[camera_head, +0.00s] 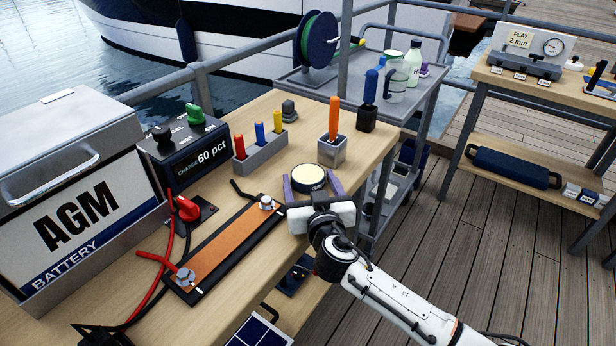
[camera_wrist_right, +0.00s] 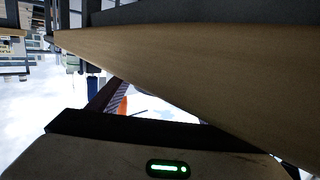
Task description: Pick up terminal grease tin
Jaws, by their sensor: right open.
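The terminal grease tin (camera_head: 309,177) is a short round black tin with a cream top and a lettered side. It stands on the wooden workbench (camera_head: 345,180) near its right edge. My right gripper (camera_head: 311,186) is open, with one purple finger on each side of the tin. I cannot tell whether the fingers touch it. In the right wrist view the bench surface (camera_wrist_right: 190,65) fills the upper part, and I cannot make out the tin clearly. My left gripper is not in view.
An orange-handled tool stands in a grey holder (camera_head: 332,150) behind the tin. A block with coloured plugs (camera_head: 260,152) is to the left. A copper-coloured bar (camera_head: 225,250) with bolts lies in front left. An AGM battery (camera_head: 70,200) fills the far left.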

